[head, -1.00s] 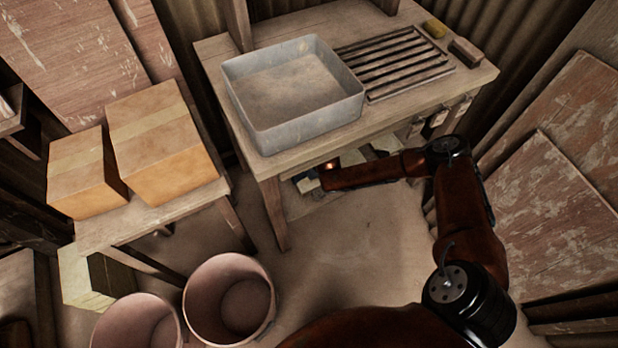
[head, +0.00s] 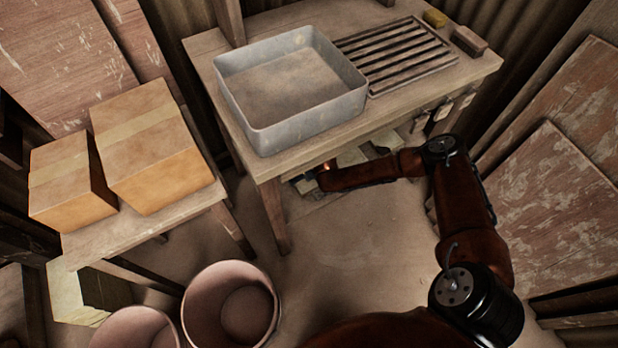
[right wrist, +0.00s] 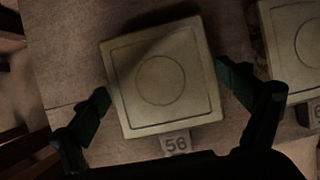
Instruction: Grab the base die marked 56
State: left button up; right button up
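The base die marked 56 (right wrist: 163,82) is a pale square block with a raised round ring on its face. Its small tag (right wrist: 176,144) reading 56 shows at its lower edge in the right wrist view. My right gripper (right wrist: 162,84) is open, with one dark finger on each side of the die. The fingertips are close to its sides; I cannot tell whether they touch. In the head view my right arm reaches under the table, and the gripper is mostly hidden there. My left gripper is not in view.
A second pale die (right wrist: 297,45) lies right of the right finger, its tag partly cut off. Above my right forearm, the wooden table (head: 270,168) carries a grey basin (head: 290,125) and a slatted rack (head: 395,55). Two buckets (head: 229,305) stand on the floor.

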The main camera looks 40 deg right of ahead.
jog(key=c, duration=1.1)
jog(key=shift+o, duration=0.2)
jog(key=shift+r, duration=0.15)
